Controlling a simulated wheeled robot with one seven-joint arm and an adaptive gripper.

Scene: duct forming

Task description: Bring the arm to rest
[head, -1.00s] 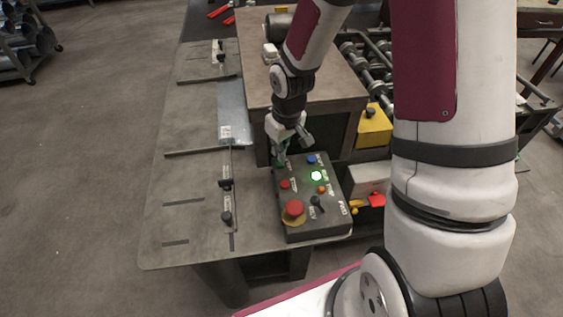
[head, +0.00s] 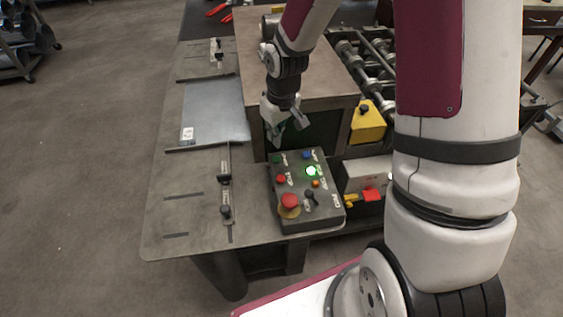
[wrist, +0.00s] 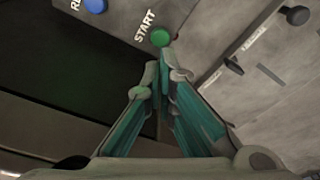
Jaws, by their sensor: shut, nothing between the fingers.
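My gripper (head: 276,138) is shut and empty, pointing down just above the far left corner of the dark control box (head: 322,208). In the wrist view the closed teal fingers (wrist: 160,68) show near the green START button (wrist: 160,37). The fingertips appear apart from the button, though the exact gap is hard to judge. The green button also shows in the head view (head: 277,160), below the gripper. A green lamp (head: 311,171) on the box is lit.
A flat metal sheet (head: 218,108) lies on the grey table (head: 185,215), left of the boxy machine housing (head: 320,85). Stops with black knobs (head: 224,180) stand on the table. A red emergency button (head: 290,201) is on the box. A yellow box (head: 368,124) stands to the right.

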